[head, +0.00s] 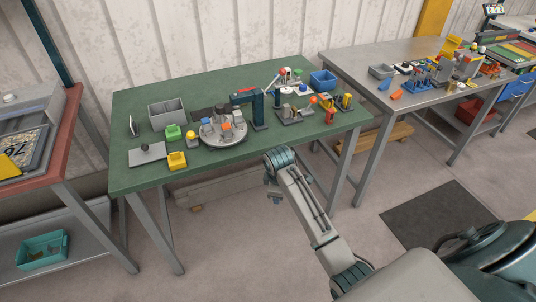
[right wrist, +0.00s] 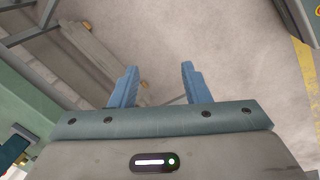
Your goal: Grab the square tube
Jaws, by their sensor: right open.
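I cannot pick out the square tube for certain among the small parts on the green table (head: 215,165) in the head view. My right gripper (head: 273,197) hangs in front of that table's front edge, over the floor. In the right wrist view, the right gripper (right wrist: 159,68) has its two blue fingers apart, with nothing between them but floor behind. My left gripper is not in view.
On the green table are a grey bin (head: 167,114), a round turntable (head: 222,130), a dark press frame (head: 258,108), yellow and green bins, and a blue bin (head: 322,81). A metal table (head: 345,70) stands right. A dark mat (head: 437,213) lies on open floor.

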